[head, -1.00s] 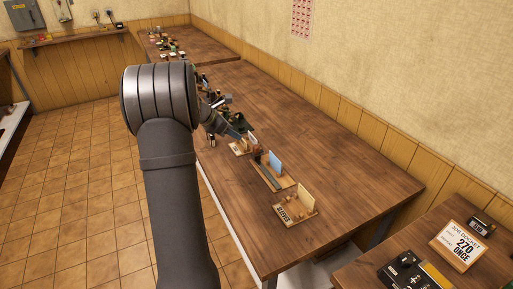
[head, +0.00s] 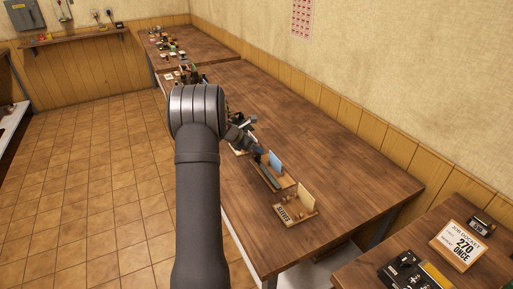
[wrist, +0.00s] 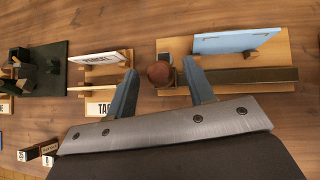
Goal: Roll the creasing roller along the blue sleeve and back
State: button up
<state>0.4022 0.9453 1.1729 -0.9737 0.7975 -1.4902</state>
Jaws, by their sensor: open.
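The blue sleeve (wrist: 236,40) stands on a light wooden board (wrist: 281,52) in the wrist view, right of my gripper (wrist: 159,66). It also shows in the head view (head: 275,161). A dark strip (wrist: 250,75) lies along the same board in front of the sleeve. A round brown knob (wrist: 159,74) at the board's left end sits between my open fingers, closer to the right one. It looks like the creasing roller's handle; its lower part is hidden. I cannot tell whether either finger touches it. In the head view my gripper (head: 256,149) is at the board's far end.
A wooden stand with a white labelled card (wrist: 100,58) is left of my gripper, beside a dark green base (wrist: 40,72). In the head view, a wooden tray with a cream card (head: 305,198) stands nearer. The table's right side (head: 340,165) is clear.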

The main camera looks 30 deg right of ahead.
jog(key=shift+x, duration=1.05)
grip_shut()
jog(key=s, duration=1.7)
jog(key=shift+s, duration=0.3)
grip_release()
jog(key=shift+s, duration=0.1)
